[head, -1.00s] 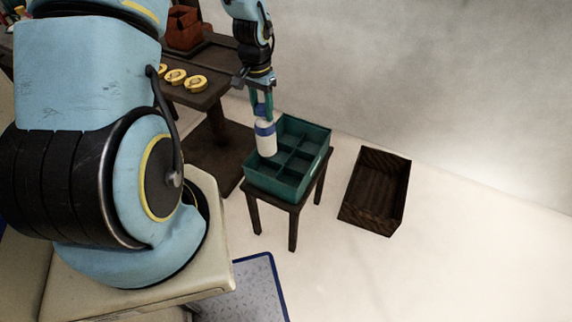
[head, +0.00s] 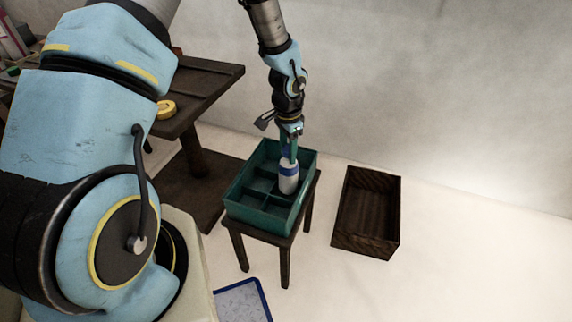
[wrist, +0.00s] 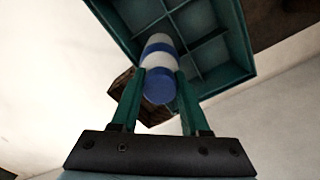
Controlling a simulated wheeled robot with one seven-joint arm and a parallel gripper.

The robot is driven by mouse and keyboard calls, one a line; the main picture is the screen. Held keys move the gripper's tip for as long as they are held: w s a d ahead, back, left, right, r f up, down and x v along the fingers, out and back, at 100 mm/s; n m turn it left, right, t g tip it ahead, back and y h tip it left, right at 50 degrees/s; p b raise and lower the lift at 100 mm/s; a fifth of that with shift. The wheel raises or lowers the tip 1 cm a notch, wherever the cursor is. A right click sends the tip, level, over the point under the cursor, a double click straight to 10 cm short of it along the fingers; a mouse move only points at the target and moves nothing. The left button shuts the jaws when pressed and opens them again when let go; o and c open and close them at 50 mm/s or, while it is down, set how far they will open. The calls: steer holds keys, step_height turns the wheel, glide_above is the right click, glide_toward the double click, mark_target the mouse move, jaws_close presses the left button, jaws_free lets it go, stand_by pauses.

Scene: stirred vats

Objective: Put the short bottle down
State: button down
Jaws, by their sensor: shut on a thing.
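The short bottle (head: 288,180) is white with a blue band and a blue cap. It is upright in the head view, over the right part of the green divided crate (head: 236,208). My gripper (head: 289,156) points down and is shut on its top. In the wrist view the bottle (wrist: 158,62) is between the two green fingers of my gripper (wrist: 160,90), its blue cap nearest. The crate (wrist: 238,72) lies beyond it with its dividers showing. I cannot tell whether the bottle's base touches the crate floor.
The crate stands on a small dark stool (head: 285,250). An empty dark wooden box (head: 365,242) is on the floor to the right. A dark table (head: 205,88) with a yellow round thing (head: 166,109) is at the left.

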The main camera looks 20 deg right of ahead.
steer(key=shift+f, duration=2.05)
steer(key=shift+f, duration=0.2)
steer(key=shift+c, duration=2)
jaws_free()
step_height(320, 180, up, 12)
steer(key=shift+a+r, duration=0.1)
steer(key=shift+r, duration=0.1)
